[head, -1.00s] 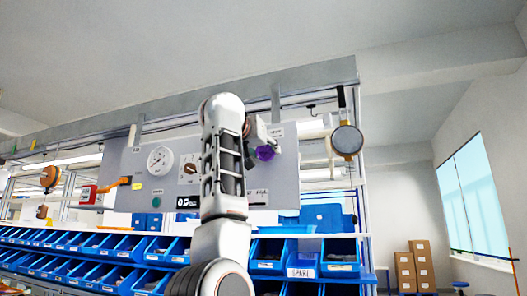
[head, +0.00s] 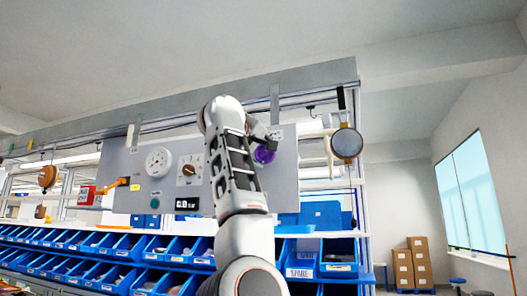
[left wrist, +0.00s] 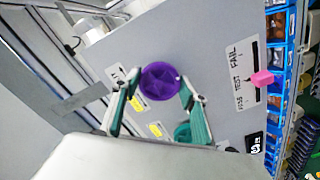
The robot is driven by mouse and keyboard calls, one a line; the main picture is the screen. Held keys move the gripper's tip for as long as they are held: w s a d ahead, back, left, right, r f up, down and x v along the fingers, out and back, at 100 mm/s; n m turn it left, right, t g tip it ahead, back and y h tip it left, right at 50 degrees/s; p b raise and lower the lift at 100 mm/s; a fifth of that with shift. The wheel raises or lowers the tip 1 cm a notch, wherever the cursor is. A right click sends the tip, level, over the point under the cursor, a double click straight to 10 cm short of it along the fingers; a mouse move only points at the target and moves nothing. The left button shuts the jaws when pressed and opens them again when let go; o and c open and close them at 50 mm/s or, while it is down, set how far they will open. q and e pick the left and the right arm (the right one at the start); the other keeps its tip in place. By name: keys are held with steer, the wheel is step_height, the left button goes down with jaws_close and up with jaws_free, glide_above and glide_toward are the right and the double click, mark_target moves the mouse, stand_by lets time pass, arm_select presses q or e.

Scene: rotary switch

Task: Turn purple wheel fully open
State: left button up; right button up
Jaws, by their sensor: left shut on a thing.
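The purple wheel (head: 264,155) is on the right part of the grey panel (head: 285,180). My left gripper (head: 266,143) is at the wheel, its arm rising in front of the panel. In the left wrist view the round, ribbed purple wheel (left wrist: 160,82) sits between the two teal-padded fingers of the left gripper (left wrist: 156,88), one on each side, shut on its rim. How firmly the pads touch is hard to see. My right gripper is not in view.
The panel also carries a white gauge (head: 159,162), a dial with a brown knob (head: 189,169), a green button (head: 155,203) and a dark display (head: 187,204). Blue bins (head: 310,262) line the shelf below.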

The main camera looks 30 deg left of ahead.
arm_select(q)
steer(key=shift+n, duration=0.6)
steer(key=o, duration=1.1)
